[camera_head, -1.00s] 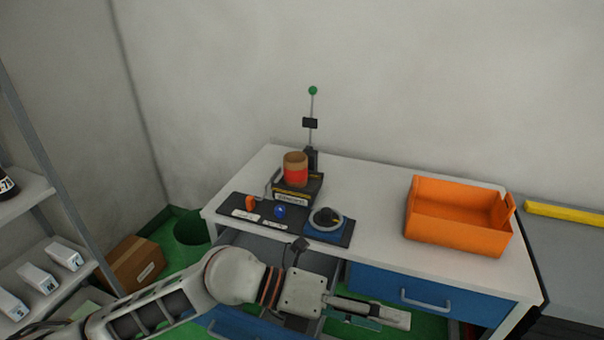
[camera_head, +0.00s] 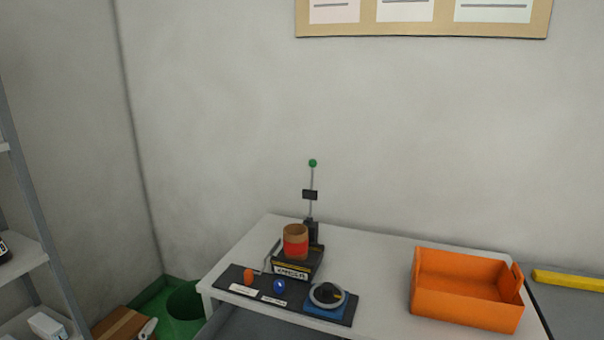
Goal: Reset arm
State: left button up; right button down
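Neither of my grippers shows in the head view now. A small light piece at the lower left edge, by the cardboard box, may be part of my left arm; I cannot tell. The white table (camera_head: 385,277) carries a black device (camera_head: 298,262) with a red and brown cylinder (camera_head: 295,241) on top. In front of it is a dark panel (camera_head: 236,275) with an orange knob, a blue knob (camera_head: 279,286) and a round dial (camera_head: 327,296) on a blue base. An orange bin (camera_head: 466,300) stands on the table to the right.
A thin post with a green ball (camera_head: 312,163) rises behind the device. A grey shelf (camera_head: 24,258) stands at the left, with a cardboard box (camera_head: 122,325) and green bin (camera_head: 186,302) beside the table. A yellow bar (camera_head: 567,278) lies at the right.

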pick_arm(q)
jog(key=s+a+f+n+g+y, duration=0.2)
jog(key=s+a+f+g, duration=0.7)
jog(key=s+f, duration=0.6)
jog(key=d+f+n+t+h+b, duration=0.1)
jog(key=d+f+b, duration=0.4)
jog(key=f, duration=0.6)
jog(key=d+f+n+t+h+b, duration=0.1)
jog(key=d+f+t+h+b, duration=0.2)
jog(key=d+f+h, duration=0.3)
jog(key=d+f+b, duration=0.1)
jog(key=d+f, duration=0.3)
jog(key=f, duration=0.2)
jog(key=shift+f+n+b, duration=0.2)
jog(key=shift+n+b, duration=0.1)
jog(key=shift+b, duration=0.05)
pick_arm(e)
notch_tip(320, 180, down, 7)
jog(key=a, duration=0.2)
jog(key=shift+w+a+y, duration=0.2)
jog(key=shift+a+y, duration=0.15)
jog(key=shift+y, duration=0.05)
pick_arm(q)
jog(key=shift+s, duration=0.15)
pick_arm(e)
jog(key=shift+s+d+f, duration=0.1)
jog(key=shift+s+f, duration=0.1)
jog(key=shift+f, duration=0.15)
